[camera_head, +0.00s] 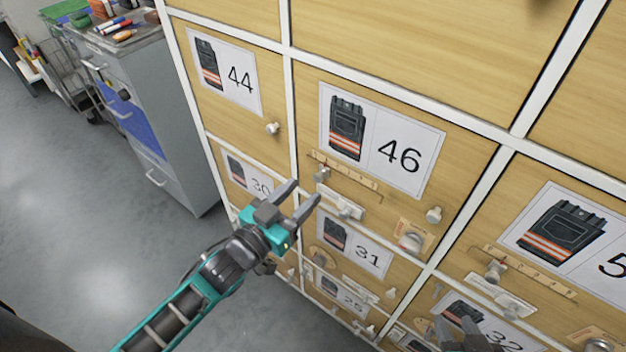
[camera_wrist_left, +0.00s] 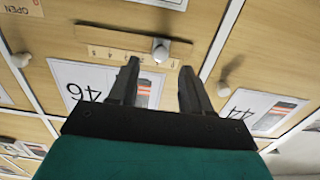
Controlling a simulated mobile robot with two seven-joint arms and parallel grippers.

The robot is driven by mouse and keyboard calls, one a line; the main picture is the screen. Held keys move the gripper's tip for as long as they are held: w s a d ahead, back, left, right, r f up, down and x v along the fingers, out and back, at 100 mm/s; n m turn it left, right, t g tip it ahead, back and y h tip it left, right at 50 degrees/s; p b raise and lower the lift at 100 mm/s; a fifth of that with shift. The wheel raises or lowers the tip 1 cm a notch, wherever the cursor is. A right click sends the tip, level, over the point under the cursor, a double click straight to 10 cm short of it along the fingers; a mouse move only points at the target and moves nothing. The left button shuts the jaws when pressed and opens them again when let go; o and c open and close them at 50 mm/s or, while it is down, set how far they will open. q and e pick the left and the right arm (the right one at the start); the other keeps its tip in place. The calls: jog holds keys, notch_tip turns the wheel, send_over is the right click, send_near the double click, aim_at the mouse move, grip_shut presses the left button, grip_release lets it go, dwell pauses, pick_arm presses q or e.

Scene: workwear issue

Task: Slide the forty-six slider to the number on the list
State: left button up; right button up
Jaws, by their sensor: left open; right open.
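The forty-six slider is a small knob (camera_head: 322,174) on a pale marked strip (camera_head: 352,177) below the 46 label (camera_head: 375,140). The knob is at the strip's left end in the head view. The left wrist view is upside down; there the knob (camera_wrist_left: 161,50) is at the strip's (camera_wrist_left: 115,54) right end. My left gripper (camera_head: 306,190) is open and empty, just in front of the knob. In the wrist view its fingertips (camera_wrist_left: 160,67) point at the knob, one on each side, not visibly touching it. I cannot make out a list.
A white holder (camera_head: 340,204) sits under the strip. Neighbouring fronts carry labels 44 (camera_head: 228,76), 31 (camera_head: 352,248) and others. A grey cabinet (camera_head: 150,110) stands at left beside open floor.

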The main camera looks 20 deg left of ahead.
aim_at(316, 179)
pick_arm(q)
jog(key=shift+x, duration=2.4)
grip_shut()
